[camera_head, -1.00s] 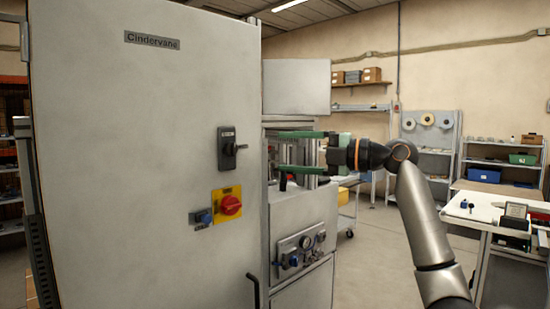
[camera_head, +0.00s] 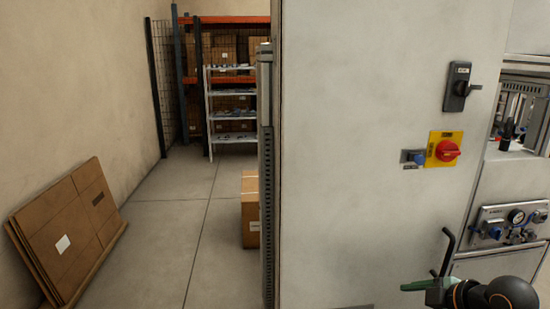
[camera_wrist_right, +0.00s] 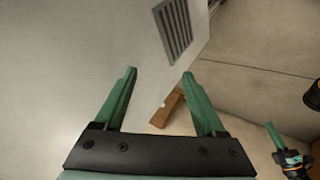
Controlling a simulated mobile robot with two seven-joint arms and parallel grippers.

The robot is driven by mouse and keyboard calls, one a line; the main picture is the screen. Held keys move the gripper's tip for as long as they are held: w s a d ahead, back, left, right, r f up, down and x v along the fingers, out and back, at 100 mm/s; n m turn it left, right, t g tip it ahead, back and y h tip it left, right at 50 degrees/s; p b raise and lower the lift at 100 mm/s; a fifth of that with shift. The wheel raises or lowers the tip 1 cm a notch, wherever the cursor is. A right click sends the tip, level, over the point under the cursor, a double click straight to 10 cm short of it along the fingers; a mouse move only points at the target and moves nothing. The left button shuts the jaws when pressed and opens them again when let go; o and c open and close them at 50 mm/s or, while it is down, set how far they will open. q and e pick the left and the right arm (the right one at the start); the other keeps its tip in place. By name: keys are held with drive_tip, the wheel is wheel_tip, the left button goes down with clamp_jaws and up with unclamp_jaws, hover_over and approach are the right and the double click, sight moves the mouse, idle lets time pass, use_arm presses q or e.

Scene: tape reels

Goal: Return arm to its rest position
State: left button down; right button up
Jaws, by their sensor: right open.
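My right gripper (camera_head: 425,286) shows at the lower right of the head view, low in front of the grey cabinet (camera_head: 360,120). In the right wrist view its two green fingers (camera_wrist_right: 160,88) are spread apart with nothing between them. They point toward a pale panel with a slotted vent (camera_wrist_right: 173,30). Part of another green-fingered gripper, seemingly my left one (camera_wrist_right: 277,140), shows at the right edge of the right wrist view. Its jaw opening cannot be made out. My left arm is not in the head view.
The cabinet carries a black handle (camera_head: 459,87) and a red rotary switch (camera_head: 447,151). A bent black handle (camera_head: 447,252) is close to my right gripper. A cardboard box (camera_head: 250,210) stands beside the cabinet, and flat cardboard (camera_head: 72,232) leans on the left wall. The floor between is clear.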

drive_tip(key=s+a+f+m+g+h, duration=0.1)
drive_tip(key=s+a+f+m+g, duration=0.35)
drive_tip(key=s+f, duration=0.75)
drive_tip(key=s+a+f+m+h, duration=0.15)
drive_tip(key=s+m, duration=0.25)
drive_tip(key=s, duration=0.4)
drive_tip(key=s+a+f+m+h, duration=0.1)
drive_tip(key=s+a+f+m, duration=0.1)
drive_tip(key=s+m, duration=0.4)
drive_tip(key=w+a+f+t+p, duration=0.1)
drive_tip(key=t+p, duration=0.1)
drive_tip(key=w+a+f+n+t+y+p, duration=0.1)
drive_tip(key=p, duration=0.2)
drive_tip(key=w+a+f+t+y+p, duration=0.1)
drive_tip(key=a+t+p, duration=0.1)
drive_tip(key=shift+w+t+p, duration=0.15)
drive_tip(key=shift+t+p, duration=0.2)
